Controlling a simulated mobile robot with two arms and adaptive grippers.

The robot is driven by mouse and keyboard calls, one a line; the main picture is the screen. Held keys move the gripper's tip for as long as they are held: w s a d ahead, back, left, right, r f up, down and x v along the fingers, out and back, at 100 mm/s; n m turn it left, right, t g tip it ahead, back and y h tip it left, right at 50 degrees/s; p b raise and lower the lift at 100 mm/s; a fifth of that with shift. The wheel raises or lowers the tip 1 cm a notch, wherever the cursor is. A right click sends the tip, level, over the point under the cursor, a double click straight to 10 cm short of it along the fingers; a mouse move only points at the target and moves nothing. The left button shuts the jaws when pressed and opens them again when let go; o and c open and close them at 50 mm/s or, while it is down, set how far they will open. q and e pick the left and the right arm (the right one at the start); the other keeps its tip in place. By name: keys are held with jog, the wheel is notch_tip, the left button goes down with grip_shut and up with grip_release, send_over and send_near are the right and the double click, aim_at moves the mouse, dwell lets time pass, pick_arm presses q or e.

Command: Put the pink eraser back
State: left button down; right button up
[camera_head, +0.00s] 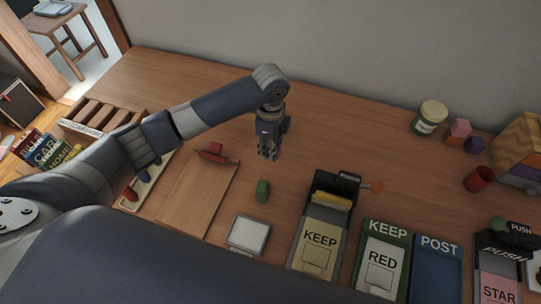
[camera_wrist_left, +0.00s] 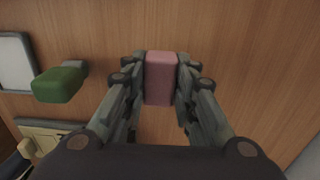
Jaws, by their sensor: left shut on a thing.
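My left gripper (camera_head: 268,154) reaches out over the bare wooden table near the middle of the head view. In the left wrist view the pink eraser (camera_wrist_left: 160,78) is upright between the two fingers of my left gripper (camera_wrist_left: 161,82), with a finger against each side. The eraser is hidden in the head view. I cannot tell how far it is above the table. A green block (camera_head: 263,190) with a grey end stands nearer to me; it also shows left of the gripper in the left wrist view (camera_wrist_left: 58,84). My right gripper does not show.
A wooden board (camera_head: 190,200) with a red object (camera_head: 214,155) lies left, beside a pale tray (camera_head: 152,187) with coloured pieces. A white-topped pad (camera_head: 249,234) and the KEEP device (camera_head: 320,245) are nearer me. The table behind the gripper is clear.

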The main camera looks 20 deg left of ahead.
aim_at(270, 162)
pick_arm(q)
jog(key=shift+f, duration=0.7)
notch_tip(270, 162, down, 3)
jog(key=shift+f, duration=0.2)
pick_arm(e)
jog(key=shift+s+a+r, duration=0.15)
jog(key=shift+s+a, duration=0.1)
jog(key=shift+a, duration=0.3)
pick_arm(q)
jog(key=shift+f, duration=0.1)
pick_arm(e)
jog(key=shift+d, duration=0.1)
pick_arm(q)
jog(key=c, duration=1.3)
grip_release()
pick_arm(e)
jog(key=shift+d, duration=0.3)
